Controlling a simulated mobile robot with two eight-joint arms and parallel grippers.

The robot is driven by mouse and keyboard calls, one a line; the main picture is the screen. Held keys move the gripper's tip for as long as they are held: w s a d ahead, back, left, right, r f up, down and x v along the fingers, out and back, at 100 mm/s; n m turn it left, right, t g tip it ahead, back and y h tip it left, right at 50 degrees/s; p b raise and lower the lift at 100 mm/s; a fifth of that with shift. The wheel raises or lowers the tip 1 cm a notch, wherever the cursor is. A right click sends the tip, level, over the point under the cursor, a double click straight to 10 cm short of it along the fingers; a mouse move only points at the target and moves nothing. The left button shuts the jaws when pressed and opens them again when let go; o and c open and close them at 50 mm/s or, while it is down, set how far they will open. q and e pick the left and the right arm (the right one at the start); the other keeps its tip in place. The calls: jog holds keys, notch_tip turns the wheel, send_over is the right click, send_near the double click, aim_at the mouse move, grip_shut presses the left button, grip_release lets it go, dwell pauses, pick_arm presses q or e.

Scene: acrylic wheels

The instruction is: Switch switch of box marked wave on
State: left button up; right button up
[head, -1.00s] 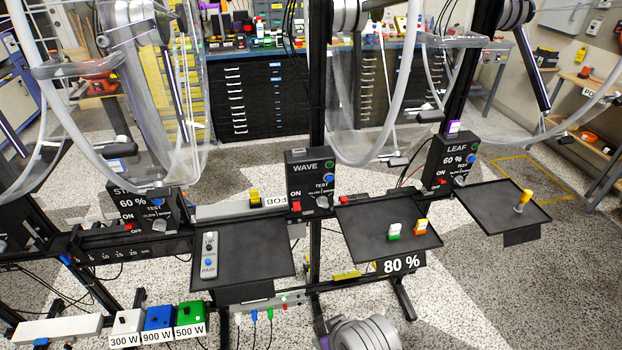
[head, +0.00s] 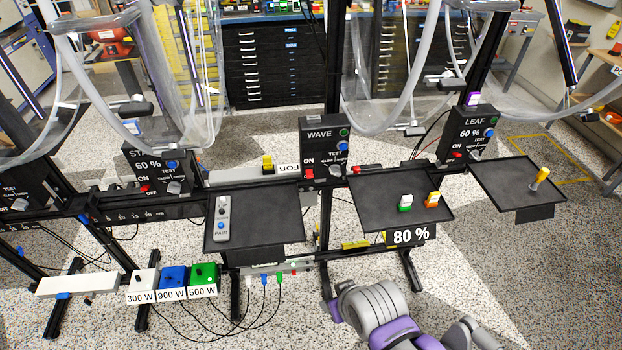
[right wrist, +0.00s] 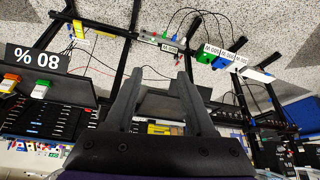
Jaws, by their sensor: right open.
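The black box marked WAVE (head: 326,134) stands upright on the rail in the middle of the head view. Its red switch (head: 308,173) is at the lower left of its face, under the word ON; its exact position is too small to tell. A green button, a blue TEST button and a grey knob are also on this face. My right arm shows at the bottom of the head view, well below and in front of the box. In the right wrist view my right gripper (right wrist: 160,78) is open and empty, its two dark fingers apart. My left gripper is not in view.
Similar boxes marked LEAF (head: 473,130) and a partly hidden one (head: 150,170) stand to the sides. Black trays (head: 270,195) jut out below the boxes, one with an 80 % sign (head: 411,235). Clear acrylic wheels hang above. Coloured watt boxes (head: 172,280) sit lower left.

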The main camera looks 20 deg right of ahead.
jog(key=shift+c, duration=1.1)
jog(key=shift+w+d+f+n, duration=0.15)
jog(key=shift+w+d+n, duration=0.1)
jog(key=shift+w+n, duration=0.05)
jog(key=shift+c, duration=1.2)
jog(key=w+d+n+b, duration=0.1)
jog(key=w+n, duration=0.1)
jog(key=w+d+n+t+h+b, duration=0.1)
jog(key=n, duration=0.1)
jog(key=w+d+n+h+b, duration=0.1)
jog(key=w, duration=0.1)
jog(key=shift+w+d+f+n+t, duration=0.35)
jog(key=shift+n+t, duration=0.05)
grip_shut()
jog(key=w+d+f+n+t+h+b, duration=0.1)
jog(key=w+n+t+b, duration=0.6)
jog(key=w+n, duration=1.4)
jog(key=shift+d+f+n+h+b, duration=0.25)
jog(key=shift+d+n+b, duration=0.6)
jog(key=shift+n, duration=2.15)
jog(key=shift+a, duration=0.25)
